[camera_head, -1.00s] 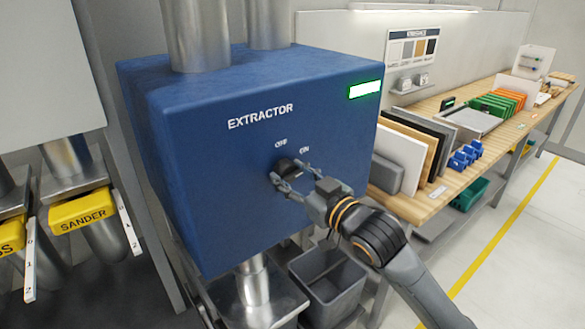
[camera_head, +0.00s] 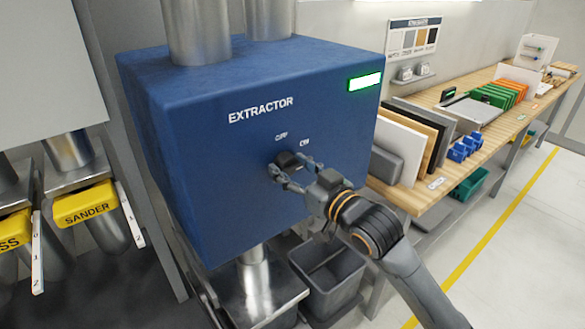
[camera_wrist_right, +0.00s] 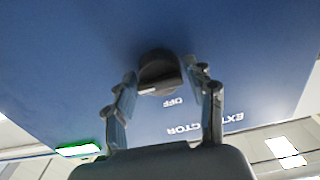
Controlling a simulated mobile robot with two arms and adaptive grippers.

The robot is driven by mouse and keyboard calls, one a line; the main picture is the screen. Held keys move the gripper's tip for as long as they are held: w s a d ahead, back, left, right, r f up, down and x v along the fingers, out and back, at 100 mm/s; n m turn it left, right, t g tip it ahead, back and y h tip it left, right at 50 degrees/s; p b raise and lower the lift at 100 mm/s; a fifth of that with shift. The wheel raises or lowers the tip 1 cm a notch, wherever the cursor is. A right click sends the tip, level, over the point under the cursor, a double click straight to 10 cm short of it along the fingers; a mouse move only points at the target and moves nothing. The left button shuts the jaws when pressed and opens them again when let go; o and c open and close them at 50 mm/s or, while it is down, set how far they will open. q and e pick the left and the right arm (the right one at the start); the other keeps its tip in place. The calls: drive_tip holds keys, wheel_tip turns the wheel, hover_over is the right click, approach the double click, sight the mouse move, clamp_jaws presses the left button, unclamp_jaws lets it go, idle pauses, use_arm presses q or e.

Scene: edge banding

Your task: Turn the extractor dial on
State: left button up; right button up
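The extractor (camera_head: 235,180) is a large blue box in the head view, with a black round dial (camera_head: 286,160) on its front face below the OFF and ON labels. My right gripper (camera_head: 286,165) is at the dial, its fingers parted with one on either side of it. In the right wrist view the dial (camera_wrist_right: 160,72) lies between the fingertips, with what look like thin gaps, and the labels appear upside down. A pale mark shows on the dial's lower left edge there; the ON label is hidden. A lit green indicator (camera_head: 365,82) is at the box's upper right. My left gripper is not in view.
Yellow-labelled SANDER ducting (camera_head: 86,206) is at left. The floor at right is clear.

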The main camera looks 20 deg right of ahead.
drive_tip(key=shift+o, duration=0.3)
drive_tip(key=shift+s+d+f, duration=0.1)
drive_tip(key=shift+s, duration=0.1)
drive_tip(key=v, duration=1.1)
drive_tip(key=shift+s, duration=0.25)
